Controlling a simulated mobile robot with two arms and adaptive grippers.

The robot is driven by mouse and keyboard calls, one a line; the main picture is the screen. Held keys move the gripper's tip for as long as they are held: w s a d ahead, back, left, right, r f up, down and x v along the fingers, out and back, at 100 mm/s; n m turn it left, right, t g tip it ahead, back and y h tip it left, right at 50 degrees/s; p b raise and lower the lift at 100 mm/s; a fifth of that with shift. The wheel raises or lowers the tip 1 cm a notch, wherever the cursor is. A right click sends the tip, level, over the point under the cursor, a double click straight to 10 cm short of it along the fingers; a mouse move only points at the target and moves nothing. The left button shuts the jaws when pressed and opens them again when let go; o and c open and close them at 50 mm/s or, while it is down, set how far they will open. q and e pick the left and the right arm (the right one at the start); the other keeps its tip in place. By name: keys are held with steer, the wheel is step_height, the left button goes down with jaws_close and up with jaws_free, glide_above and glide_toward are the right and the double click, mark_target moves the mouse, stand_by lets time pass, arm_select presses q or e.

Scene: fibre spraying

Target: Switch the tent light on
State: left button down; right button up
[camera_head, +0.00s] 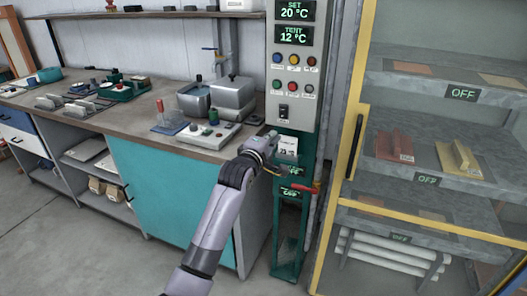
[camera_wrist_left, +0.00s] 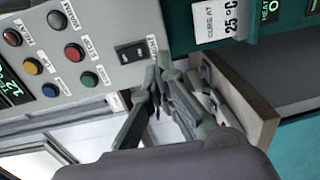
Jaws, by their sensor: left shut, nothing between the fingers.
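The grey control panel (camera_head: 295,70) stands upright at centre, with displays reading SET 20 °C and TENT 12 °C above rows of coloured buttons. A black rocker switch (camera_head: 283,112) sits below the buttons; it also shows in the left wrist view (camera_wrist_left: 130,53), with a small label beside it that is hard to read. My left gripper (camera_head: 271,138) is shut and empty, just below and left of the switch in the head view. In the left wrist view its fingers (camera_wrist_left: 158,75) are close to the switch; I cannot tell whether they touch it. My right gripper is not in view.
A workbench (camera_head: 130,125) with tools and grey boxes lies to the left. A teal stand (camera_head: 288,245) with a white card and small displays is below the panel. A yellow-framed glass cabinet (camera_head: 352,150) with shelves marked OFF stands close on the right.

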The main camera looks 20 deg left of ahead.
arm_select(q)
steer(key=s, duration=0.6)
steer(key=shift+s+b, duration=0.15)
steer(key=shift+b, duration=0.15)
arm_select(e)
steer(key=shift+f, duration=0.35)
arm_select(q)
steer(key=shift+a+f, duration=0.1)
steer(key=shift+f, duration=0.05)
